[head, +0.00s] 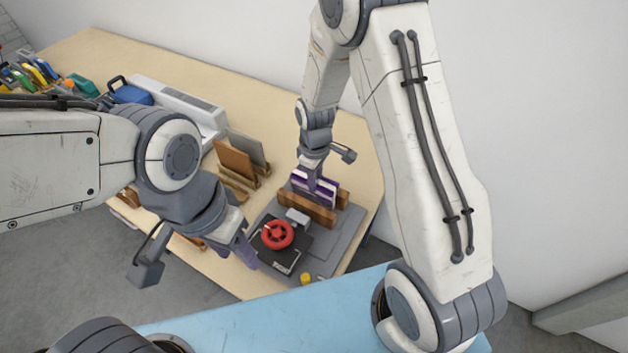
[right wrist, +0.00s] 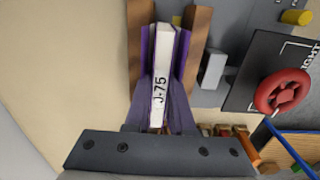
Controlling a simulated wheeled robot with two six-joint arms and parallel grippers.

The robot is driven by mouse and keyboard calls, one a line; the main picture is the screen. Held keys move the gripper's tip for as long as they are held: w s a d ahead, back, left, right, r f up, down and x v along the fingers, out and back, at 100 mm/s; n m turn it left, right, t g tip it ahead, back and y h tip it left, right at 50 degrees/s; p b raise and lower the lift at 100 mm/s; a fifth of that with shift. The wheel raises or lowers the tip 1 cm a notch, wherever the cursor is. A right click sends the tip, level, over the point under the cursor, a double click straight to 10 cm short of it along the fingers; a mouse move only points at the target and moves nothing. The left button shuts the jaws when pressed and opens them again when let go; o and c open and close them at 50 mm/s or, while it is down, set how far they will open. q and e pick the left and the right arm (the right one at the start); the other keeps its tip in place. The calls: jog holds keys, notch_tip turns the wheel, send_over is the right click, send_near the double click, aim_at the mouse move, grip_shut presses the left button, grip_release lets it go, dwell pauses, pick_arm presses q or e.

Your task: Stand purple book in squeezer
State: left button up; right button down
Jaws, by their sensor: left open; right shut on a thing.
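The purple book (head: 301,181) stands upright between the two wooden boards of the squeezer (head: 343,240) in the head view. My right gripper (head: 317,183) is shut on it from above. In the right wrist view, the book's white face (right wrist: 161,75) marked J-75 shows between purple covers, with a wooden board on each side. Whether the book touches the boards or rests on the base is unclear. The squeezer's red handwheel (head: 277,235) sits on a black plate nearer me. My left gripper (head: 243,251) is open and empty, low beside the plate's left edge.
Brown and grey boards (head: 235,160) stand in wooden holders left of the squeezer. A white machine (head: 180,102), a blue case (head: 130,93) and colourful tools lie further left. A yellow knob (head: 306,278) is at the squeezer's near edge. The table (head: 270,118) behind is clear.

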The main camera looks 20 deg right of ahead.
jog(key=shift+f+b, duration=0.45)
jog(key=shift+f, duration=0.15)
jog(key=c, duration=1)
grip_release()
jog(key=shift+c, duration=0.2)
notch_tip(320, 180, up, 11)
jog(key=p, duration=0.9)
